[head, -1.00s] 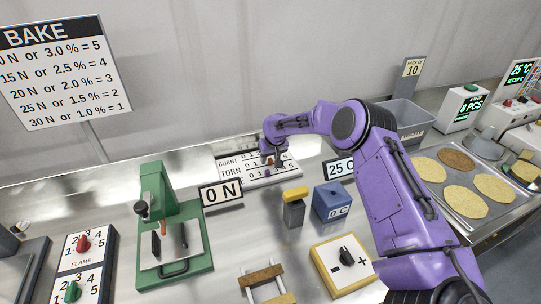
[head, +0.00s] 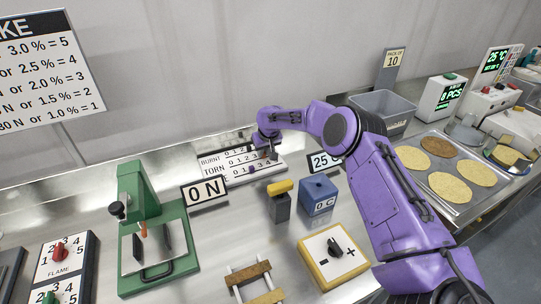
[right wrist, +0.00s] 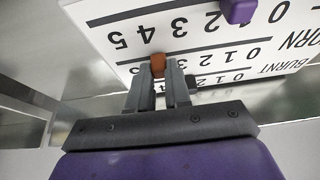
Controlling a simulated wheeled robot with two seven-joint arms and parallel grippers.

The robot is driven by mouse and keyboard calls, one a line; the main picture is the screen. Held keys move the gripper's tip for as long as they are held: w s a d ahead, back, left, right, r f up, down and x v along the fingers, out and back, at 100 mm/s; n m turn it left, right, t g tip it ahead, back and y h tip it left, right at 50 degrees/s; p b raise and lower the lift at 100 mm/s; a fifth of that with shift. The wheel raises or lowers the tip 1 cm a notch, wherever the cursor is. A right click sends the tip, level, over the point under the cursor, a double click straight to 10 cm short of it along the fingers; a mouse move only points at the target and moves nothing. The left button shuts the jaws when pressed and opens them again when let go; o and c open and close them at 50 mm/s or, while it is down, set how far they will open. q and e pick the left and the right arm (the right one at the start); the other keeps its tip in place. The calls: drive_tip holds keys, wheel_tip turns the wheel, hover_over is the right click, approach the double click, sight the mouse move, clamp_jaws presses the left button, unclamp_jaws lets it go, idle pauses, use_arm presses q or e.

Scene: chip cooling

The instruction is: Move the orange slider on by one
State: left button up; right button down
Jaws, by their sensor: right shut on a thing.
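The white score board (head: 228,172) with BURNT and TORN number rows lies at the back of the counter. It also shows upside down in the right wrist view (right wrist: 100,14). The orange slider (right wrist: 158,63) stands on the board between the fingertips of my right gripper (right wrist: 160,70); the head view hides it. My right gripper (head: 272,154) is shut on this slider. I cannot tell which number the slider marks. A purple slider (right wrist: 238,11) sits apart from the gripper on another row. My left gripper is not in view.
A grey block with a yellow top (head: 280,205) and a blue box (head: 318,196) are nearby. A green press (head: 140,195) stands left.

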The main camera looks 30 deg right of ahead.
drive_tip(key=shift+a, duration=0.35)
drive_tip(key=c, duration=1)
unclamp_jaws()
drive_tip(key=shift+w, duration=0.1)
drive_tip(key=shift+c, duration=0.2)
drive_tip(key=shift+d, duration=0.1)
drive_tip(key=b+v, duration=0.2)
drive_tip(key=v, duration=0.8)
drive_tip(key=shift+r, duration=0.25)
